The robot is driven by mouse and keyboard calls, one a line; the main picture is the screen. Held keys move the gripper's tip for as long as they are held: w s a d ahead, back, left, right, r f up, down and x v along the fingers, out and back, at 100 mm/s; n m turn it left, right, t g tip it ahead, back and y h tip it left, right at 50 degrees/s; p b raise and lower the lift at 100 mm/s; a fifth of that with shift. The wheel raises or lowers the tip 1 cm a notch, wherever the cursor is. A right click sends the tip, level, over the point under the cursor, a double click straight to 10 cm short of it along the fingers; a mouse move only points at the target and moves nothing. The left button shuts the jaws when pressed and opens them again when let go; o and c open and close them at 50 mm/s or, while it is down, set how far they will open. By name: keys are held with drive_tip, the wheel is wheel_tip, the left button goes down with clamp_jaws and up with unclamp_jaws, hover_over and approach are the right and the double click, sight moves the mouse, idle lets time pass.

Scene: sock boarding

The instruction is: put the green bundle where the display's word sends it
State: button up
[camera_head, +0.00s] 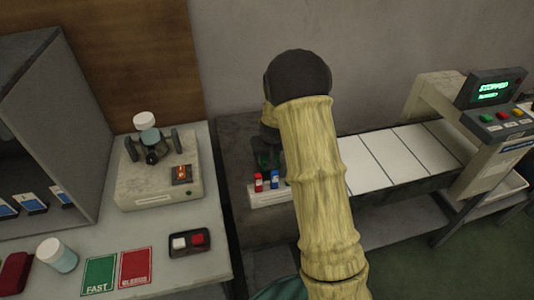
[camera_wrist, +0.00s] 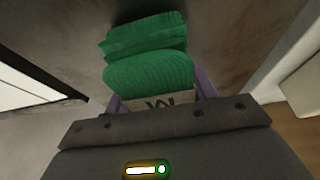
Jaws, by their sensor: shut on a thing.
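The green bundle (camera_wrist: 148,70) is a folded knit stack with a pale band (camera_wrist: 165,101) marked with a letter like M. In the wrist view my gripper (camera_wrist: 159,94) is shut on it, with a purple finger on each side. In the head view my arm hides most of the gripper, and only a dark green bit of the bundle (camera_head: 265,160) shows beside it, above the dark bench end of the conveyor. The display (camera_head: 492,90) on the machine at right has green lettering that appears to read STOPPED, with a smaller unclear line below.
A conveyor with white panels (camera_head: 400,157) runs right to the machine. The left table (camera_head: 205,265) holds a scale-like device (camera_head: 160,185), green card (camera_head: 99,275), red card (camera_head: 136,266) and switch box (camera_head: 190,242).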

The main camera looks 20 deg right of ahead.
drive_tip(key=shift+f, duration=0.15)
drive_tip(key=o, duration=1.1)
drive_tip(key=shift+r, duration=0.55)
drive_tip(key=v, duration=1.1)
drive_tip(key=shift+s+r+p, duration=0.1)
drive_tip(key=shift+s+p, duration=0.15)
drive_tip(key=shift+p, duration=0.1)
drive_tip(key=shift+r, duration=0.1)
